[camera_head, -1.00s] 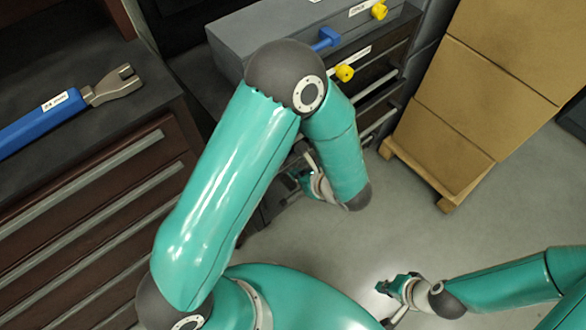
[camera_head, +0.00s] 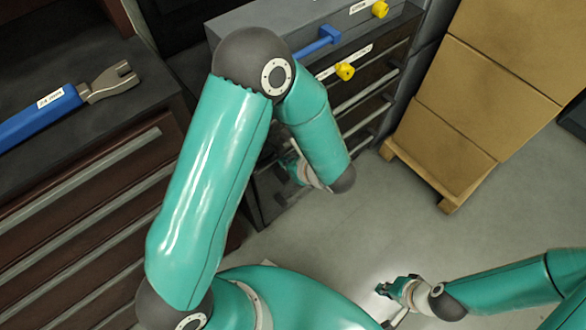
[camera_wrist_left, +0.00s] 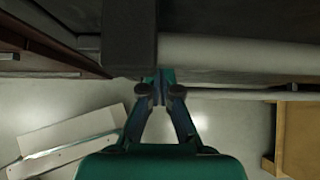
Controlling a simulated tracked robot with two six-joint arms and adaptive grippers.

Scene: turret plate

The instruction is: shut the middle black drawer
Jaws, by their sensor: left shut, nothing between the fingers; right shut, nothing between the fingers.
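The black drawer cabinet (camera_head: 372,92) stands at the top centre in the head view, with several dark drawer fronts and pale handle bars. My left arm covers much of its front, so I cannot tell how far the middle drawer stands out. My left gripper (camera_head: 290,168) is shut and empty, low at the cabinet's front. In the left wrist view the shut fingertips (camera_wrist_left: 158,84) are close to a dark front with a pale bar (camera_wrist_left: 240,52); I cannot tell whether they touch it. My right gripper (camera_head: 381,289) is shut and empty, above the floor at lower right.
A brown drawer chest (camera_head: 95,215) stands at left with a blue-handled wrench (camera_head: 45,118) on top. Stacked cardboard boxes (camera_head: 490,90) on a wooden pallet (camera_head: 440,185) stand at right. Yellow knobs (camera_head: 345,71) and a blue handle (camera_head: 318,42) show at the cabinet. Open floor lies between.

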